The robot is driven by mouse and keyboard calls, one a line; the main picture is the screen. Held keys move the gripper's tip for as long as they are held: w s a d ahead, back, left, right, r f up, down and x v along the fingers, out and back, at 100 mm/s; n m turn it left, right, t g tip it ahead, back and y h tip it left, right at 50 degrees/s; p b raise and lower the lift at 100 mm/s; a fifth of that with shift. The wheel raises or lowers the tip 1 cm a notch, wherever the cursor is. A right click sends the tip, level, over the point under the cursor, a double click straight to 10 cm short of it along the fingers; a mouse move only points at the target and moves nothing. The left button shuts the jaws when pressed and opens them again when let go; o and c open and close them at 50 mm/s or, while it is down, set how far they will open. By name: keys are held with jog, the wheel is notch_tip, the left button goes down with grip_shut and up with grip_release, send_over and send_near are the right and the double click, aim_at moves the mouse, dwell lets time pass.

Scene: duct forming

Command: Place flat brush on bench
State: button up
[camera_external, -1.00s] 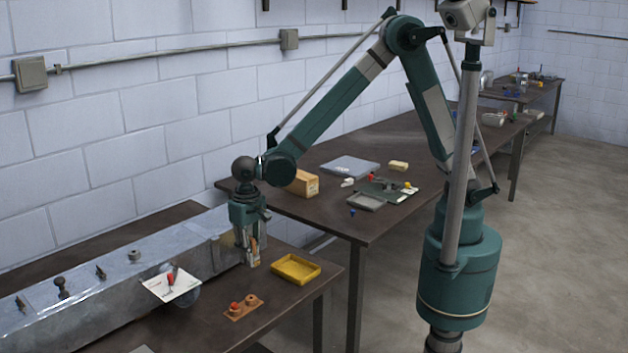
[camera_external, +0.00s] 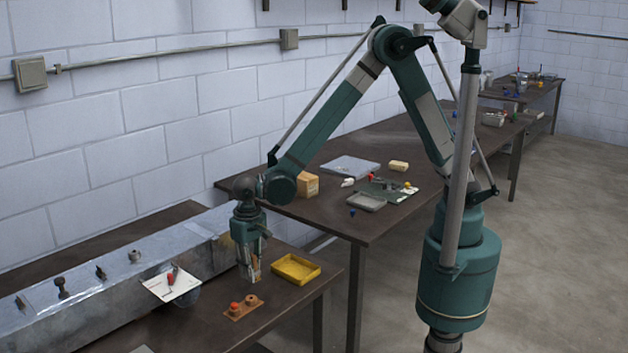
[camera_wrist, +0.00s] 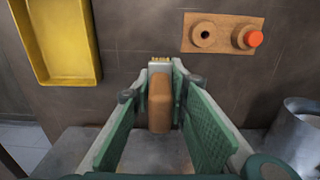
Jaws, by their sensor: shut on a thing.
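The flat brush (camera_wrist: 160,100) is between the fingers of my gripper (camera_wrist: 160,80) in the wrist view, its brown handle toward me and its pale bristle end pointing away. My gripper is shut on it. In the external view my gripper (camera_external: 250,278) hangs downward over the near bench (camera_external: 215,325), to the left of the yellow tray. The brush's lower end is close to the bench top; I cannot tell whether it touches.
A yellow tray (camera_external: 296,269) lies to the right of my gripper. A wooden block (camera_external: 243,308) with a red knob lies in front. A metal duct (camera_external: 110,300) runs along the bench at left, with a paper sheet (camera_external: 171,285) on it. Bare bench surrounds the block.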

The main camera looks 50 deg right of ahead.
jog(key=shift+f, duration=0.1)
jog(key=shift+f, duration=1.85)
jog(key=shift+f+b, duration=0.15)
jog(key=shift+b, duration=0.25)
jog(key=o, duration=0.9)
jog(key=shift+r, duration=0.2)
jog(key=shift+r+p, duration=0.9)
jog(key=shift+r, duration=5.1)
jog(key=shift+d, duration=0.15)
